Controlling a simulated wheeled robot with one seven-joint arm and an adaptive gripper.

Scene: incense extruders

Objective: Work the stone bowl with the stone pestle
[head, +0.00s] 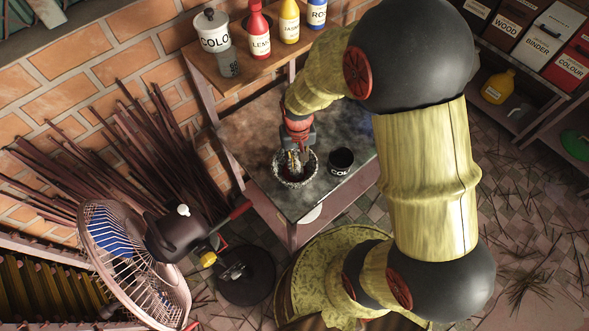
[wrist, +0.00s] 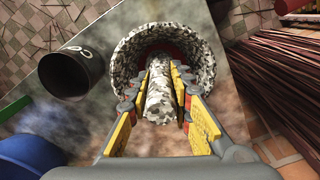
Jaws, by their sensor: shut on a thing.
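The stone bowl (head: 288,181) stands on the small table, speckled grey and white. In the wrist view the bowl (wrist: 207,50) shows from above, with dark reddish stuff inside. The stone pestle (wrist: 159,92) is speckled like the bowl and points down into it. My gripper (wrist: 160,88) is shut on the pestle, its yellow-padded fingers on both sides of the shaft. In the head view my gripper (head: 296,152) is right over the bowl. The pestle's lower end is partly hidden; I cannot tell whether it touches the bowl's bottom.
A black cup (head: 341,161) stands just right of the bowl and also shows in the wrist view (wrist: 72,73). A shelf (head: 262,73) behind holds labelled bottles. A fan (head: 135,255) and incense sticks (head: 125,160) are at the left.

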